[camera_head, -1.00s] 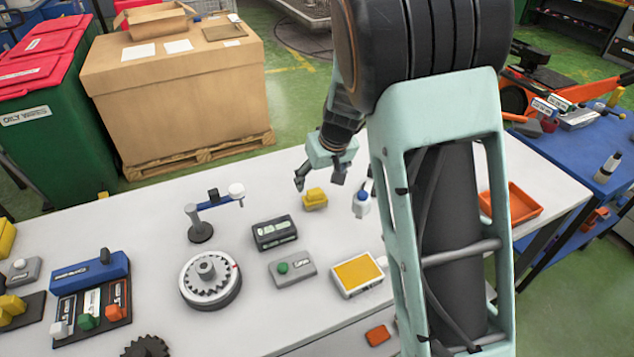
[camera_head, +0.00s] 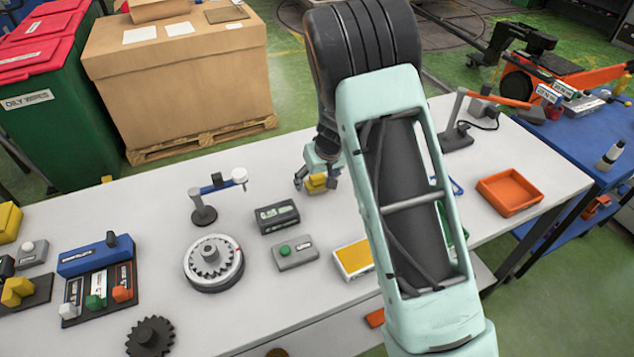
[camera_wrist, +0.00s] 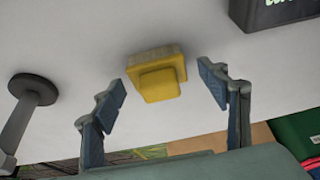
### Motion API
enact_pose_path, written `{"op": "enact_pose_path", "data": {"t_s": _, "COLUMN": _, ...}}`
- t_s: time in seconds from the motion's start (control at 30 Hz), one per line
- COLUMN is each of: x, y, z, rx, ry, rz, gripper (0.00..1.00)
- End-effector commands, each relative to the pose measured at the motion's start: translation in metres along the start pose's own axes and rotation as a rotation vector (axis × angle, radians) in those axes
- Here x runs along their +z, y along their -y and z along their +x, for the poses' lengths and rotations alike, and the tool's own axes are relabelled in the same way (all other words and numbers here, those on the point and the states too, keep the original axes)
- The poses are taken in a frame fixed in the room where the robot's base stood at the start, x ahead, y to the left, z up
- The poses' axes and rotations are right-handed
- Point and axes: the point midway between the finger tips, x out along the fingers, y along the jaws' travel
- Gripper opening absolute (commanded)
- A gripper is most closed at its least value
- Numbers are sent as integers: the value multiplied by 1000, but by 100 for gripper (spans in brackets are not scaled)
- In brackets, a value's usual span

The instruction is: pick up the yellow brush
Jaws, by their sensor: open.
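The yellow brush (camera_head: 317,182) stands on the white table (camera_head: 160,215) near its far edge, partly hidden by my gripper in the head view. In the wrist view the yellow brush (camera_wrist: 157,76) shows a block handle over a wider, paler base. My gripper (camera_head: 317,186) is open and empty. In the wrist view my gripper (camera_wrist: 161,95) has one finger on each side of the brush, with a gap on both sides. The fingers appear apart from the brush, which lies slightly beyond the line between their tips.
A black box (camera_head: 277,216) and a grey box with a green button (camera_head: 295,253) sit in front of the brush. A small stand with a blue arm (camera_head: 203,212) is to the left. An orange tray (camera_head: 509,192) is at the right. A large carton (camera_head: 180,80) stands behind the table.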

Motion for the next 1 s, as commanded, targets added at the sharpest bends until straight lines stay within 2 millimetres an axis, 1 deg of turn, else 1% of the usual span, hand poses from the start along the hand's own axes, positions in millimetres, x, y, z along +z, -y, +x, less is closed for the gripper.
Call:
{"op": "enact_pose_path", "data": {"t_s": 0.23, "x": 0, "y": 0, "z": 2, "rx": 1, "ry": -1, "rz": 0, "gripper": 68}}
{"op": "enact_pose_path", "data": {"t_s": 0.27, "x": 0, "y": 0, "z": 1, "rx": 1, "ry": -1, "rz": 0, "gripper": 66}}
{"op": "enact_pose_path", "data": {"t_s": 0.6, "x": 0, "y": 0, "z": 1, "rx": 1, "ry": -1, "rz": 0, "gripper": 28}}
{"op": "enact_pose_path", "data": {"t_s": 0.67, "x": 0, "y": 0, "z": 1, "rx": 1, "ry": -1, "rz": 0, "gripper": 23}}
{"op": "enact_pose_path", "data": {"t_s": 0.87, "x": -1, "y": 0, "z": 1, "rx": 1, "ry": -2, "rz": 0, "gripper": 23}}
{"op": "enact_pose_path", "data": {"t_s": 1.0, "x": -3, "y": 0, "z": -3, "rx": 1, "ry": -3, "rz": 0, "gripper": 23}}
